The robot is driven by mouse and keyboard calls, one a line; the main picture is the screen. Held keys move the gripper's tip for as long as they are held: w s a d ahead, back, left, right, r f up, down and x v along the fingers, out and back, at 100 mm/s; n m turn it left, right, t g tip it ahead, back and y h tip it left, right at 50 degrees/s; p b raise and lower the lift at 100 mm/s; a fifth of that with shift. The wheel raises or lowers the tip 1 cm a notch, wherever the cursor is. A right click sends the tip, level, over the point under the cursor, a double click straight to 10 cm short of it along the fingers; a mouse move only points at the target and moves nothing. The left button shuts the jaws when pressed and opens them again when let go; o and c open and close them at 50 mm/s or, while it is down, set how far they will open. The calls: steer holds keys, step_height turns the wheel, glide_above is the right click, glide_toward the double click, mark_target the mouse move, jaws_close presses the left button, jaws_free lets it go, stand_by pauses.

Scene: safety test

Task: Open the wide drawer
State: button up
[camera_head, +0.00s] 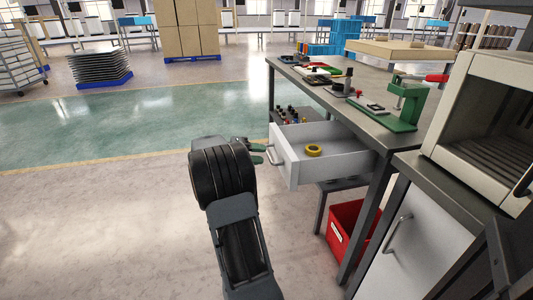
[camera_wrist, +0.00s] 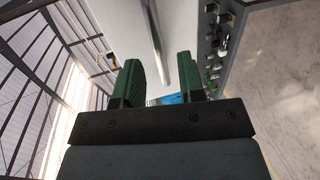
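The wide drawer (camera_head: 335,148) is pale grey and stands pulled out from under the workbench (camera_head: 345,95). A yellow ring (camera_head: 313,150) lies inside it. Its bar handle (camera_head: 272,155) is on the front panel, facing my arm. My gripper (camera_head: 258,147), with green fingers, is right at the handle. In the wrist view my gripper (camera_wrist: 160,72) has its fingers spread apart. The metal handle (camera_wrist: 156,45) runs between them with gaps on both sides, in front of the drawer front (camera_wrist: 120,30). Whether a finger touches the handle is unclear.
A green press (camera_head: 400,105) and small tools stand on the bench. A red bin (camera_head: 345,225) is on the floor below. A cabinet (camera_head: 410,240) and a box-shaped machine (camera_head: 485,125) stand at the right. The floor (camera_head: 100,230) left of my arm is clear.

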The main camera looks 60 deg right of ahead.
steer(key=p+v, duration=0.2)
steer(key=v, duration=0.8)
steer(key=shift+w+p, duration=0.15)
steer(key=shift+p, duration=0.15)
steer(key=s+a+r+n+t+y+p, duration=0.2)
steer(key=s+a+r+t+y+p, duration=0.2)
steer(key=a+r+p, duration=0.5)
steer(key=s+a+r+n+t+y+p, duration=0.3)
steer(key=a+r+p, duration=0.6)
steer(key=a+p, duration=0.3)
steer(key=s+a+r+n+t+y+p, duration=0.3)
steer(key=s+a+r+t+y+p, duration=0.2)
steer(key=a+r+p, duration=0.4)
steer(key=shift+s+a+t+p, duration=0.3)
steer(key=shift+a+t+p, duration=0.45)
steer(key=shift+t+p, duration=0.15)
steer(key=shift+d+r, duration=0.1)
steer(key=shift+d, duration=0.05)
